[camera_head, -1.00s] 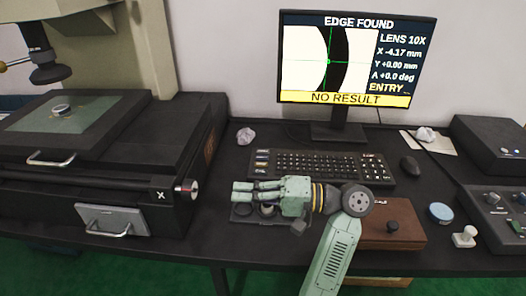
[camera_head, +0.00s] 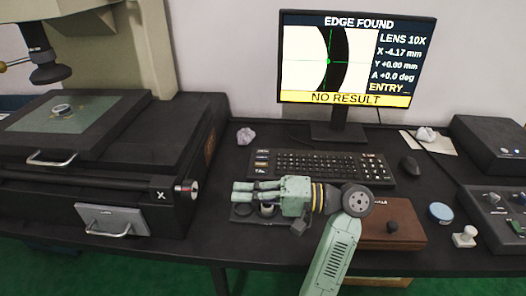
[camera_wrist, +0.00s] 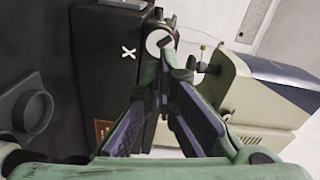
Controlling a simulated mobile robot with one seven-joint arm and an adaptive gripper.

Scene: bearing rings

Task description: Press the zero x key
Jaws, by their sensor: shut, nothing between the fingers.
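A black keyboard (camera_head: 320,164) lies in front of the monitor (camera_head: 357,60). At its left end is a short column of larger labelled keys (camera_head: 262,162); the labels are too small to read, so I cannot tell which is the zero x key. My gripper (camera_head: 234,191) is shut and empty, held level in front of the keyboard's left end, fingers pointing left. In the wrist view my gripper (camera_wrist: 165,78) shows its fingers together, pointing toward the knob (camera_wrist: 160,40) beside a white X. The keyboard is not in the wrist view. The monitor reads X -4.17 mm and NO RESULT.
A metal ring (camera_head: 62,110) sits on the glass stage at left. A dark tray (camera_head: 240,221) with a ring lies below my gripper. A brown box (camera_head: 398,232), a mouse (camera_head: 410,165) and a control box (camera_head: 497,212) are at right. Crumpled paper (camera_head: 245,136) lies behind.

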